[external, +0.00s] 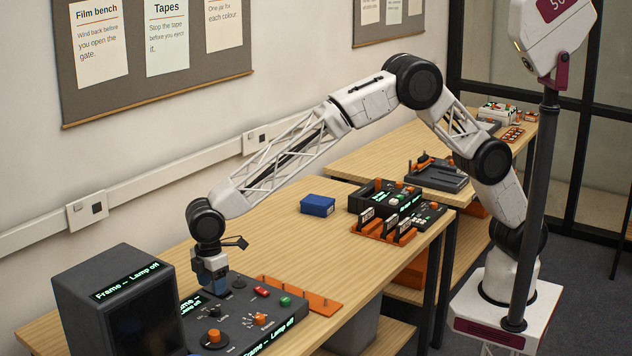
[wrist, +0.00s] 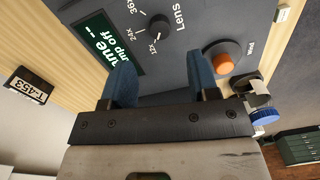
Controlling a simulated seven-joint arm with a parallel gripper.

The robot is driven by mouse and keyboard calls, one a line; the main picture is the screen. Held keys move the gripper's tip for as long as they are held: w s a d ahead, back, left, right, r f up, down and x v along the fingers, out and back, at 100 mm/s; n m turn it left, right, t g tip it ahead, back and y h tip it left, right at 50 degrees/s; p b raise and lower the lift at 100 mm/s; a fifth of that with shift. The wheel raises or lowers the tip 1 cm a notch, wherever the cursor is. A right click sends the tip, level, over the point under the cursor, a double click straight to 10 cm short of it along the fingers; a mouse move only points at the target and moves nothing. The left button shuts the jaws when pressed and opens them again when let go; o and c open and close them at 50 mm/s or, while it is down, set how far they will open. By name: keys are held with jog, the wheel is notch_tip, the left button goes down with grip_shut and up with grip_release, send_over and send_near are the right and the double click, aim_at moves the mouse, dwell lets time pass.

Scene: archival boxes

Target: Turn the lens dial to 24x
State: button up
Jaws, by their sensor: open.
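The lens dial (wrist: 158,25) is a small black knob on a dark grey panel (wrist: 185,50), at the top middle of the wrist view. Labels 12x, 24x and 36x stand around it beside the word Lens. I cannot tell surely which label its pointer faces. My gripper (wrist: 162,78) is open, with two blue fingers apart and nothing between them. The dial shows beyond the gap between the fingers, not gripped. In the external view, my gripper (external: 218,285) points down over the control panel (external: 245,330); I cannot surely pick out the lens dial there.
An orange knob (wrist: 224,63) sits close to the right finger. A dark monitor (external: 125,310) reading "Frame – Lamp off" stands left of the panel. Red (external: 261,291) and green (external: 286,301) buttons are on the panel.

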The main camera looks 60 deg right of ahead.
aim_at(215, 308)
jog(key=shift+s+f, duration=0.1)
jog(key=shift+f, duration=3.75)
jog(key=c, duration=0.9)
